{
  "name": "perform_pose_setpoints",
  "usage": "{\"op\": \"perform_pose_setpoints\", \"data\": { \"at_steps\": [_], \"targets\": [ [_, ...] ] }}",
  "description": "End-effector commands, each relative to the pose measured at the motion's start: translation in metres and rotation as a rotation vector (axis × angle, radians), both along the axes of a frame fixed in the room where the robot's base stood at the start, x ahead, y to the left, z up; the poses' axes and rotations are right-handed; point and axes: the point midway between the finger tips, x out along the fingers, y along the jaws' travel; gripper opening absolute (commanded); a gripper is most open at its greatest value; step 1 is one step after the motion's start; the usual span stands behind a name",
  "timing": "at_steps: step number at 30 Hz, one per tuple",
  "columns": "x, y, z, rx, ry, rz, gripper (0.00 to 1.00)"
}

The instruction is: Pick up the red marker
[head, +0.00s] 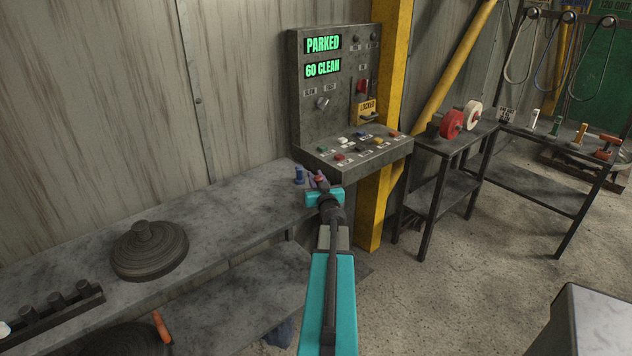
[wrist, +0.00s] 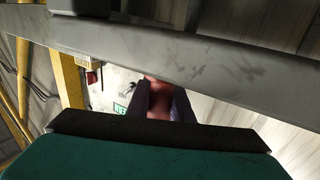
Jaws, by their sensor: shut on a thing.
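The red marker (wrist: 160,98) is between the two dark fingers of my gripper (wrist: 161,108) in the wrist view. My gripper is shut on it. In the head view my gripper (head: 319,181) is at the right end of the grey bench, just below the control panel, with a small bit of the red marker (head: 320,179) showing between the fingers. Most of the marker is hidden by the fingers. I cannot tell whether its base touches the bench. A blue marker (head: 299,175) stands upright on the bench close to the left of my gripper.
The control panel (head: 352,155) juts out just above and behind my gripper. A stacked round disc (head: 149,250) sits on the grey bench (head: 225,228). A yellow post (head: 392,75) stands behind the panel. A side table (head: 455,140) with red and white wheels stands right.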

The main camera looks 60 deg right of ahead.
Motion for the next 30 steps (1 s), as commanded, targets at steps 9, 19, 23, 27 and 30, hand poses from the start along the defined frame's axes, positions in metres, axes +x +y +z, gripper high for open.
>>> {"op": "perform_pose_setpoints", "data": {
  "at_steps": [9, 19, 23, 27, 30],
  "targets": [
    [0.000, 0.001, 0.034, -0.003, -0.001, 0.001, 0.00],
    [0.000, 0.001, 0.106, -0.003, -0.001, 0.001, 0.00],
    [0.000, 0.000, 0.137, -0.003, 0.000, 0.000, 0.00],
    [0.000, 0.000, 0.170, -0.002, -0.001, 0.000, 0.00],
    [0.000, 0.000, 0.193, -0.003, -0.001, 0.000, 0.00]
  ]
}}
